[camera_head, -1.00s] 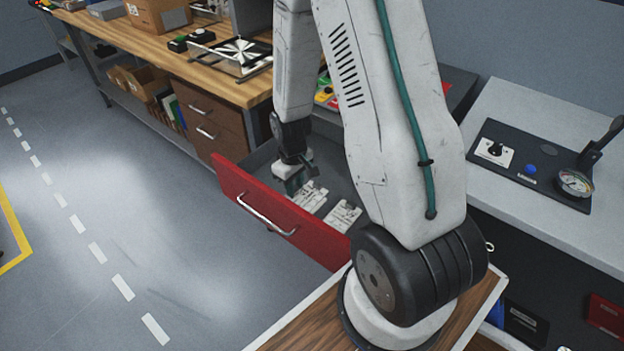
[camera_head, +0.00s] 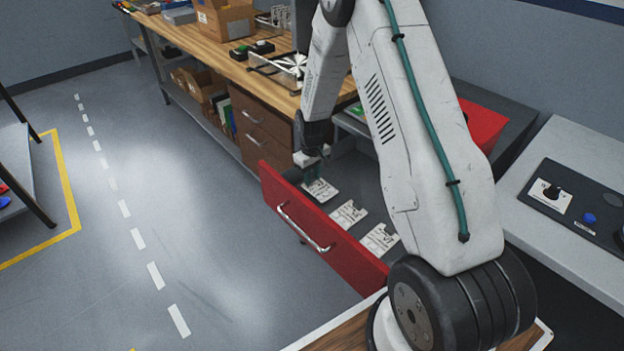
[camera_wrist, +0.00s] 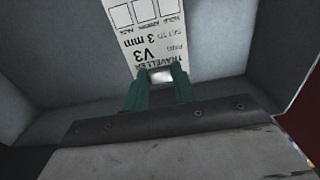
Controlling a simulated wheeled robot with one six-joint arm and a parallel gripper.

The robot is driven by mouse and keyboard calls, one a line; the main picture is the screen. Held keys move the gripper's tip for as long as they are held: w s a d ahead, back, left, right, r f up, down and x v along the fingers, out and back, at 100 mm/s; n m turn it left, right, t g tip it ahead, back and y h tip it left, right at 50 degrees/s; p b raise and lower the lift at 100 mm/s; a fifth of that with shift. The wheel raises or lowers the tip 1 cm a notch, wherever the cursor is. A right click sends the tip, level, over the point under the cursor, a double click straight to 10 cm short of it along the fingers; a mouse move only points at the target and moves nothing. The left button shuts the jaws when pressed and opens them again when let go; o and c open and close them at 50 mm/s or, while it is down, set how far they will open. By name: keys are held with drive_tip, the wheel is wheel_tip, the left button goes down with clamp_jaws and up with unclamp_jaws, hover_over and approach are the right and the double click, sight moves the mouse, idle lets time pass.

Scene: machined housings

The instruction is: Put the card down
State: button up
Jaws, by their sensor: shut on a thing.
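My gripper (camera_head: 312,170) reaches down into the open red-fronted drawer (camera_head: 318,228), at its left end. Its teal fingers are shut on the near edge of a white card (camera_head: 321,190). In the wrist view the card (camera_wrist: 148,38) reads "TRAVELLER V3" and "3 mm" upside down, with a row of boxes, and extends away from the fingertips (camera_wrist: 160,76). The card is low over or touching the drawer floor; I cannot tell which. Two similar cards, a middle one (camera_head: 348,214) and a right one (camera_head: 380,239), lie on the drawer floor to its right.
The drawer walls stand close around my gripper. A wooden workbench (camera_head: 205,50) with boxes runs along the back left. A grey bench with a dark control panel (camera_head: 575,210) is at the right. The floor (camera_head: 200,220) in front of the drawer is clear.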

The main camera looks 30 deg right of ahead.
drive_tip(key=shift+f, duration=0.75)
drive_tip(key=shift+f, duration=0.1)
drive_tip(key=o, duration=1)
